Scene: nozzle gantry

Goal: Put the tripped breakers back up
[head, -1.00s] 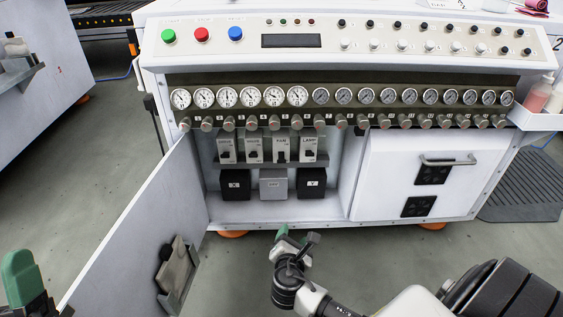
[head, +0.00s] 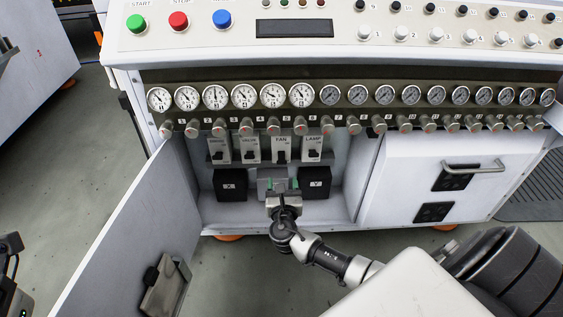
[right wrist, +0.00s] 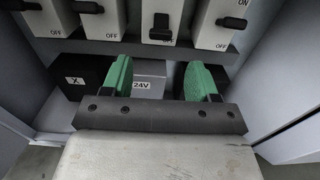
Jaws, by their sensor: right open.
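The row of breakers sits in the open cabinet: a leftmost one (head: 219,148), VALVE (head: 250,148), FAN (head: 281,147) and LAMP (head: 312,147). In the right wrist view, the FAN lever (right wrist: 160,28) hangs down close to its OFF mark. The LAMP lever (right wrist: 235,23) sits higher, between ON and OFF. My right gripper (head: 282,184) is open and empty, below the FAN breaker and in front of the grey 24V box (right wrist: 150,85). My left gripper's fingers are out of view.
A black X box (head: 230,184) and a black Y box (head: 314,182) flank the 24V box below the breaker shelf. The cabinet door (head: 130,235) stands open at the left. Gauges and knobs run above. A closed panel with a handle (head: 475,167) is at the right.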

